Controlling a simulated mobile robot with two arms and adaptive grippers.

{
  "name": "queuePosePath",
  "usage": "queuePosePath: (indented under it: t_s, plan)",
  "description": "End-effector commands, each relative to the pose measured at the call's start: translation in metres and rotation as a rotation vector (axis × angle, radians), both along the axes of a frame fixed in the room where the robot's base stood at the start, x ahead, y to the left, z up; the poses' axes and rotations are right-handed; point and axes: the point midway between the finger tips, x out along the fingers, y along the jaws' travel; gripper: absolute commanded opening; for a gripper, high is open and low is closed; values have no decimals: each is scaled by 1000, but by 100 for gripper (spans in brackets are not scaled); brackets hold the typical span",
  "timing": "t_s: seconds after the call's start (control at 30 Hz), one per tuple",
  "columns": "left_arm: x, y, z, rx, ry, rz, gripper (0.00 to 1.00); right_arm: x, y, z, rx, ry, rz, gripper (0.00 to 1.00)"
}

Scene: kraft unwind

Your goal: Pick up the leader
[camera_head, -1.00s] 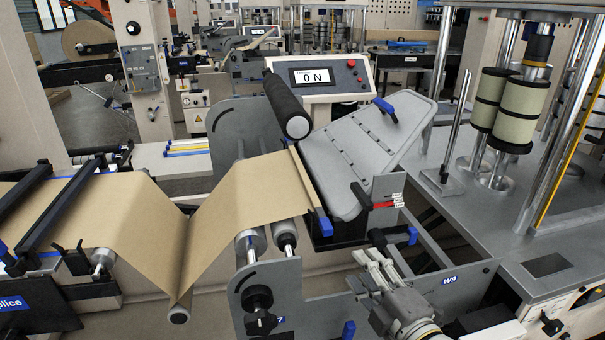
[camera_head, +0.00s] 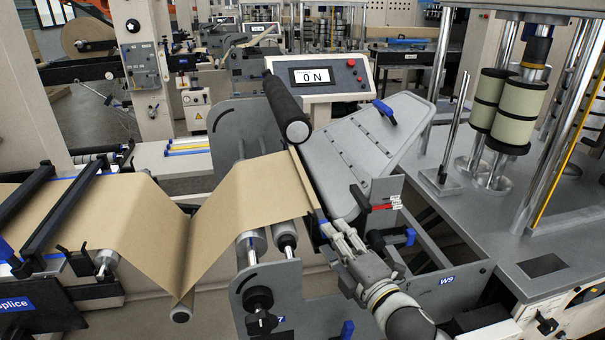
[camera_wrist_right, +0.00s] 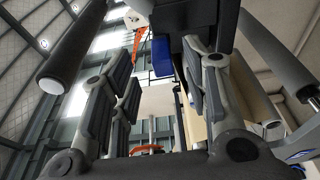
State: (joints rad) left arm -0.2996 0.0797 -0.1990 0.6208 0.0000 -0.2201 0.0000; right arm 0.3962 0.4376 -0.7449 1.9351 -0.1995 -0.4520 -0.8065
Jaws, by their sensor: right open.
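The leader is the front end of the tan kraft web (camera_head: 240,195), edged by a thin tan bar (camera_head: 305,178) over the rollers. A blue piece (camera_head: 323,219) sits at the bar's lower end. My right gripper (camera_head: 336,230) is at this blue end in the head view, coming from below right. In the right wrist view the fingers (camera_wrist_right: 165,62) are apart, and the blue piece (camera_wrist_right: 161,56) shows between their tips. I cannot tell whether they touch it. My left gripper is not in view.
A grey lid-like panel (camera_head: 352,150) with a blue handle leans just behind the bar. A dark roller (camera_head: 287,108) is above it. A grey side plate (camera_head: 275,300) with knobs stands left of my right arm. The display (camera_head: 312,78) reads 0 N.

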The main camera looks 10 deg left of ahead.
Motion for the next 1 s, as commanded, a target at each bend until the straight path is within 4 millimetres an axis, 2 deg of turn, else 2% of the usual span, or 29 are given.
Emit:
queuePosePath:
  t_s: [0.23, 0.57, 0.67, 0.9, 1.0]
  plan:
    - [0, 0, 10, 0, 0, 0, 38, 23, 15, -1, -1, -1, -2, 43]
    - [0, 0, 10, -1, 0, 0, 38, 27, 18, -2, 0, -1, 0, 43]
    - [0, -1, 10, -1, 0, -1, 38, 27, 18, -2, -1, -1, -1, 33]
    - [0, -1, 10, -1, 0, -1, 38, 27, 18, -2, -1, -1, -1, 2]
    - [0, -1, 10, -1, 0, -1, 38, 27, 18, -2, -1, -1, -1, 0]
